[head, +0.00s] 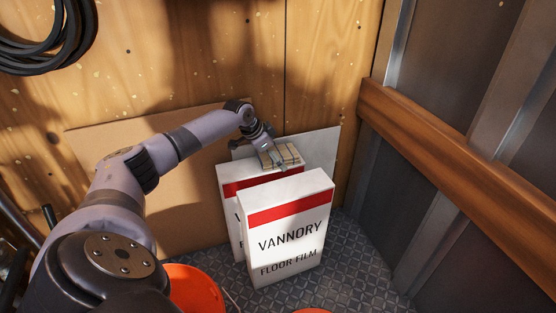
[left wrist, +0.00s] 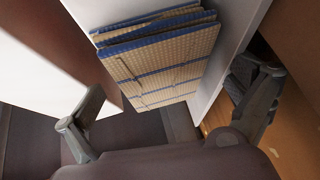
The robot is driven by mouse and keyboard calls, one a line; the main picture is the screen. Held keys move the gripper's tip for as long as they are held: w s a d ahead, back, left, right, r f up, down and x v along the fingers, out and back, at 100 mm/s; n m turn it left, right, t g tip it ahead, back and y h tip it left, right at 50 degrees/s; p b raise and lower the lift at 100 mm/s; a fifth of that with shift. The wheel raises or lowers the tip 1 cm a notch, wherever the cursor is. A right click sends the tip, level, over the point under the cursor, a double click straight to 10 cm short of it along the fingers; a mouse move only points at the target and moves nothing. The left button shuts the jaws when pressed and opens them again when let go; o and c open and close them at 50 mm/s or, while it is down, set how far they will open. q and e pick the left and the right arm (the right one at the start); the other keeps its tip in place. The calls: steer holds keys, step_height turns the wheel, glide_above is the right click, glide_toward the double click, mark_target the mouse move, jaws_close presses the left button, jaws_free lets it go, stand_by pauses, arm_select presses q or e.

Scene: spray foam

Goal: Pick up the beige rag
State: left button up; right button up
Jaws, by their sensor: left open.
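The beige rag (head: 284,156), folded in layers with blue stripes, lies on top of the rear white box (head: 231,180) at the middle of the head view. My left gripper (head: 266,148) is just above and beside the rag, reaching in from the left. In the left wrist view the rag (left wrist: 165,62) lies ahead between the two spread fingers of the left gripper (left wrist: 183,86), which hold nothing. Whether a finger touches the rag cannot be told. My right gripper is not in view.
A white "VANNORY FLOOR FILM" box (head: 290,222) stands in front of the rear box. A cardboard sheet (head: 175,205) leans on the wooden wall behind. An orange bucket (head: 196,288) is at lower left. A wooden rail (head: 450,165) runs along the right wall. Metal floor (head: 362,270) is clear at right.

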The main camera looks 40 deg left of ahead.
arm_select(q)
steer(key=shift+r, duration=0.1)
steer(key=c, duration=1.3)
steer(key=shift+r, duration=0.1)
